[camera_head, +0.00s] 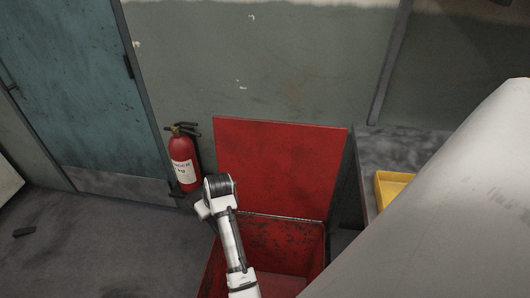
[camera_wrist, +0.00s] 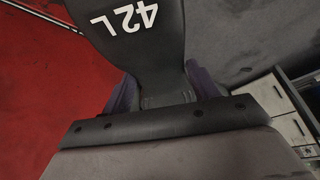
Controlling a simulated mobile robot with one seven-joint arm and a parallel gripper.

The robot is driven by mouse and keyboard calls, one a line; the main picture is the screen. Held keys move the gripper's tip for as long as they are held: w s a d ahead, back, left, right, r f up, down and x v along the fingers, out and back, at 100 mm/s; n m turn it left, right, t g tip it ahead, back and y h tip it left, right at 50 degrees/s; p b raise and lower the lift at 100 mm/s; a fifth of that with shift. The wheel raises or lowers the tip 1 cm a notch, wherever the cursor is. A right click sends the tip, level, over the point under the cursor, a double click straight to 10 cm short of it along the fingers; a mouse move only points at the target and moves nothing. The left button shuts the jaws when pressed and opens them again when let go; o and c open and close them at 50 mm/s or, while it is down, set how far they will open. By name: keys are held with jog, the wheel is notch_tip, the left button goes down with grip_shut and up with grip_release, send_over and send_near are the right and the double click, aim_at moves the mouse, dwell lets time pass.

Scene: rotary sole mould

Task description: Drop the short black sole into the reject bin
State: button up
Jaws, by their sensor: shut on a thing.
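A black sole (camera_wrist: 140,35) with white "42 L" printing fills the top of the wrist view. Its far end runs out of the frame, so I cannot tell its full length. My gripper (camera_wrist: 163,92) is shut on the sole, with a purple finger on each side of its narrower part. The red bin (camera_head: 285,240) stands open in the head view, its red lid (camera_head: 285,165) raised at the back. My white arm reaches over the bin's left side. The gripper and sole cannot be made out in the head view. A red surface lies left of the sole in the wrist view.
A red fire extinguisher (camera_head: 184,160) stands by the wall, left of the lid. A grey bench (camera_head: 385,148) with a yellow tray (camera_head: 390,187) is to the right. A pale cabinet (camera_wrist: 275,105) shows at the right of the wrist view.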

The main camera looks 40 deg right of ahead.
jog(key=s+d+f+p, duration=0.2)
jog(key=s+d+f, duration=0.2)
jog(key=s, duration=0.6)
jog(key=s+d+f+p, duration=0.3)
jog(key=s, duration=0.8)
jog(key=f+b, duration=0.6)
jog(key=shift+w, duration=0.2)
jog(key=o, duration=1.2)
jog(key=b+v, duration=0.1)
jog(key=v, duration=1.3)
jog(key=shift+d, duration=0.1)
